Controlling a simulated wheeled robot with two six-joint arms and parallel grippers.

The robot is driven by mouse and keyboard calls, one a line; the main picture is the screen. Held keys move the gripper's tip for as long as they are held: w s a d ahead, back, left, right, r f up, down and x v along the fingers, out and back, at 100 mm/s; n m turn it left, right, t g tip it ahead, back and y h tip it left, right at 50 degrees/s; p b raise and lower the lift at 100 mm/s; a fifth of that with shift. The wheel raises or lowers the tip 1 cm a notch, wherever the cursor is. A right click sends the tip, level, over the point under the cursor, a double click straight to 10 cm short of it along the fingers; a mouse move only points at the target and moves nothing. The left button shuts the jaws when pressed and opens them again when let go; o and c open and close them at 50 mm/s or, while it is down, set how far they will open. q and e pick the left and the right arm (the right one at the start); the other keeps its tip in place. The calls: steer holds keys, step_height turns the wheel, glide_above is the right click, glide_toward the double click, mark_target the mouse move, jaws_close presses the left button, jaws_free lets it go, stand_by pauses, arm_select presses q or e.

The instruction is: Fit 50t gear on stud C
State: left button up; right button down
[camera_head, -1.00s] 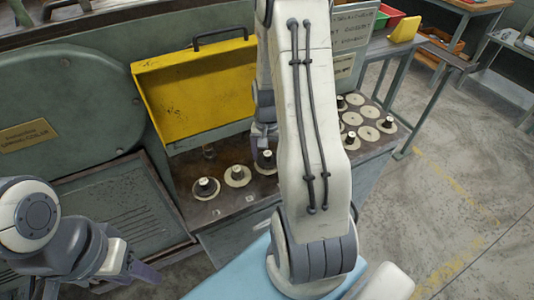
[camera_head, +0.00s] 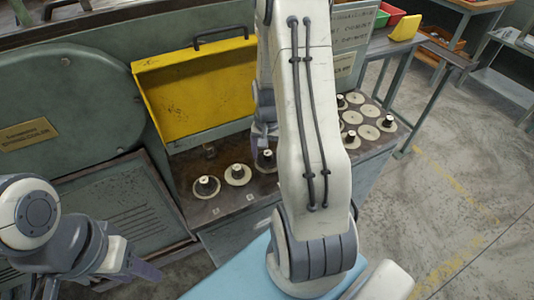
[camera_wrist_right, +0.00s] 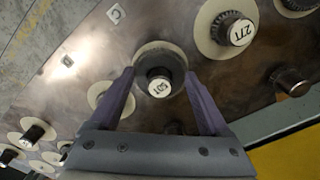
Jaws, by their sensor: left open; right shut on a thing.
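The 50t gear (camera_wrist_right: 159,84), a dark disc with a black hub and white cap, is between the fingers of my right gripper (camera_wrist_right: 160,92) in the right wrist view. The right gripper is shut on it. The gear is over the position beside the C label (camera_wrist_right: 115,14); stud C itself is hidden under it, and I cannot tell whether the gear is fully seated. In the head view the right gripper (camera_head: 265,150) is at the plate, partly hidden by my arm. My left gripper (camera_head: 140,272) is open and empty at the lower left.
A gear marked 27T (camera_wrist_right: 240,34) is beside the held gear on a pale disc. A D label (camera_wrist_right: 67,60) marks the other side. More gears stand on the plate's right part (camera_head: 367,130). The raised yellow cover (camera_head: 195,85) is behind the row.

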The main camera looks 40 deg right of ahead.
steer(key=shift+f+b, duration=0.45)
steer(key=shift+f, duration=0.15)
stand_by(0.6)
jaws_free()
step_height(320, 180, up, 10)
steer(key=shift+r, duration=0.35)
step_height(320, 180, up, 13)
steer(key=p, duration=1.2)
steer(key=shift+p, duration=0.35)
steer(key=shift+f, duration=0.1)
